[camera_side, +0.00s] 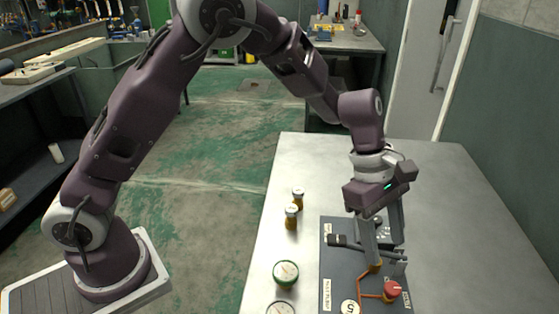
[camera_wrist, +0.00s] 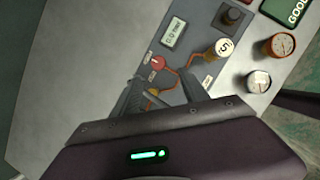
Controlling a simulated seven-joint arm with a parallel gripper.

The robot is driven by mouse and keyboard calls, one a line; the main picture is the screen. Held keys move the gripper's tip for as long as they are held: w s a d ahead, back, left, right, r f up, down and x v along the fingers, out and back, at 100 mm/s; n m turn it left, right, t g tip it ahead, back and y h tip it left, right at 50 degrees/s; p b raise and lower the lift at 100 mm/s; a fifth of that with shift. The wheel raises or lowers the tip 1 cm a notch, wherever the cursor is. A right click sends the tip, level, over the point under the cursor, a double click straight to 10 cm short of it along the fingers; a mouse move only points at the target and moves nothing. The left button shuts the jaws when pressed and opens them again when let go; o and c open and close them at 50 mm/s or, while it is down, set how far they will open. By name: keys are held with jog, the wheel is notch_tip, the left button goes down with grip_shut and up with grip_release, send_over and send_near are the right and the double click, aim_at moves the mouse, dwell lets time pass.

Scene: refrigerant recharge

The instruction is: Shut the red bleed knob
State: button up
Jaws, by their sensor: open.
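The red bleed knob (camera_side: 392,289) sits on the grey panel (camera_side: 335,285) near its front right, beside orange piping. In the wrist view the red knob (camera_wrist: 158,62) lies just beyond the fingertips. My gripper (camera_side: 386,255) points down over the panel, behind the knob in the side view. Its fingers are apart and nothing is seen held between them; they also show in the wrist view (camera_wrist: 163,84). A small orange-yellow fitting (camera_wrist: 153,92) shows between the fingers. I cannot tell whether a finger touches it. The knob's turn position is too small to read.
A round part marked 5 (camera_wrist: 219,48), a small display (camera_wrist: 173,30) and a black knob (camera_wrist: 233,17) share the panel. The table (camera_side: 460,230) is clear at right.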

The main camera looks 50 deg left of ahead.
jog(key=s+a+r+m+t+y, duration=0.1)
jog(key=s+a+r+m+t, duration=0.1)
jog(key=s+a+r+m, duration=0.8)
jog(key=shift+s+a+r+m+t, duration=0.35)
jog(key=shift+s+a+r, duration=0.85)
jog(key=shift+s+r, duration=1.25)
jog(key=shift+w+r, duration=0.5)
